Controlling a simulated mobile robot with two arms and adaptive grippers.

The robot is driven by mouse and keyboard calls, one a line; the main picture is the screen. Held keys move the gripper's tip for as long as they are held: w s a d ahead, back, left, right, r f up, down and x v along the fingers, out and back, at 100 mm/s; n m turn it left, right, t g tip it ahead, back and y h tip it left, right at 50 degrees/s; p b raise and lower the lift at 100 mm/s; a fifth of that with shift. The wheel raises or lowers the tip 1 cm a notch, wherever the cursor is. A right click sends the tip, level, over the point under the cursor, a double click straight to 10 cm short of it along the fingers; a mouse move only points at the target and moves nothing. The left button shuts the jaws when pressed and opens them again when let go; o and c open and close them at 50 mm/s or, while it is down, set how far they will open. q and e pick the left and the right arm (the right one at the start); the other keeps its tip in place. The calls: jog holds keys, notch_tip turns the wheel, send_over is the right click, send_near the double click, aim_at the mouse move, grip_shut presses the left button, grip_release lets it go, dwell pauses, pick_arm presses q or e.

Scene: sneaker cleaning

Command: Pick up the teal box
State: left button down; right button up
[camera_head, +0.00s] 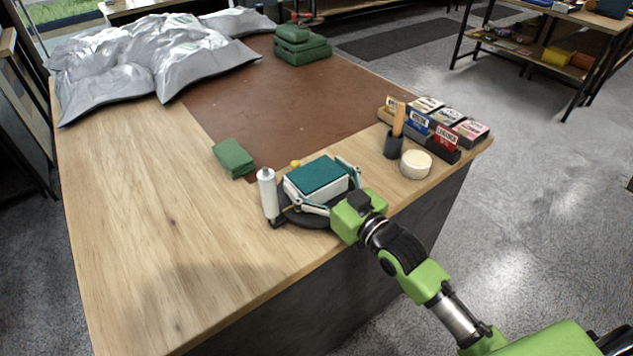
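The teal box (318,175) has a teal top and white sides. It sits at or just above a round black base (298,219) near the table's front edge. My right gripper (327,185) reaches in from the lower right, with its fingers spread on two opposite sides of the box. One finger is at the box's front-left side, the other at its right side. I cannot tell whether the fingers press on the box. The box's underside is hidden. My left gripper is not in view.
A white bottle (268,193) stands close left of the box. A folded green cloth (234,158) lies behind it. To the right are a round cream tub (415,164), a dark cup (393,144) and a box rack (434,127). The wooden table's left side (140,220) is clear.

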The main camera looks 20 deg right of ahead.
jog(key=c, duration=0.8)
jog(key=shift+r, duration=0.15)
